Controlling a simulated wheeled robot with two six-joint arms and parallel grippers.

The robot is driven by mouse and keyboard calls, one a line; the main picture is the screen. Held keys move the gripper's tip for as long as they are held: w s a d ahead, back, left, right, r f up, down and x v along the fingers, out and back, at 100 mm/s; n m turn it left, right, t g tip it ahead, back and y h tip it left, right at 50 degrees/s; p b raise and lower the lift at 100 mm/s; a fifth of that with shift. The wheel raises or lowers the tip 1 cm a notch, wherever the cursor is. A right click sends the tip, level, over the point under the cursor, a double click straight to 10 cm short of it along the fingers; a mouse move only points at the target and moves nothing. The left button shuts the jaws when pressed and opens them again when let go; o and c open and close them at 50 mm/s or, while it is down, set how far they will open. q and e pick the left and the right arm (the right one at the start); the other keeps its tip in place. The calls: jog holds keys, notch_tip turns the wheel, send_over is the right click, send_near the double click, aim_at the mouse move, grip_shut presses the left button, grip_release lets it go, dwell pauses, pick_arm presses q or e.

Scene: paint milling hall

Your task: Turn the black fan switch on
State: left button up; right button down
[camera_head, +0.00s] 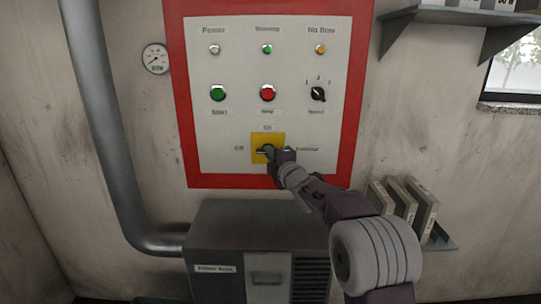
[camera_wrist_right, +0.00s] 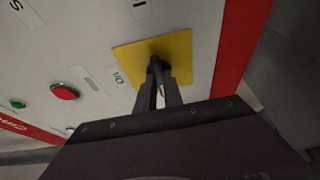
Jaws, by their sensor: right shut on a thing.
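The black fan switch (camera_head: 262,151) sits on a yellow square plate (camera_head: 257,140) low in the middle of the control panel. "On" is written above the plate and "Off" to its left. The handle seems to lie roughly level, toward "Off", but my gripper partly covers it. My right gripper (camera_head: 271,154) reaches in from the lower right and is shut on the switch. In the right wrist view the two fingers (camera_wrist_right: 158,82) close around the dark handle in front of the yellow plate (camera_wrist_right: 180,52). My left gripper is not in view.
The red-framed panel (camera_head: 180,100) also bears a green button (camera_head: 218,93), a red button (camera_head: 267,92), a small black selector (camera_head: 317,93) and lamps. A grey cabinet (camera_head: 230,225) stands below. A pipe (camera_head: 100,110) runs at left; a shelf with binders (camera_head: 405,205) is at right.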

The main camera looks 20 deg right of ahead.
jog(key=shift+w+a+f+m+t+h+b, duration=0.15)
jog(key=shift+m+t+h+b, duration=0.45)
jog(key=shift+m+h+b, duration=2.15)
jog(key=shift+s+a+f+m+t+y+b, duration=0.15)
jog(key=shift+m+t+b, duration=1)
jog(key=shift+m, duration=3.5)
jog(key=shift+w+a+f+m+t+h+b, duration=0.2)
jog(key=shift+m+h+b, duration=1.2)
jog(key=shift+m+b, duration=1.8)
jog(key=shift+f+m+p, duration=0.1)
jog(key=shift+m+p, duration=0.45)
jog(key=shift+m, duration=0.25)
jog(key=c, duration=1.5)
grip_release()
jog(key=shift+s, duration=0.1)
jog(key=shift+o, duration=0.2)
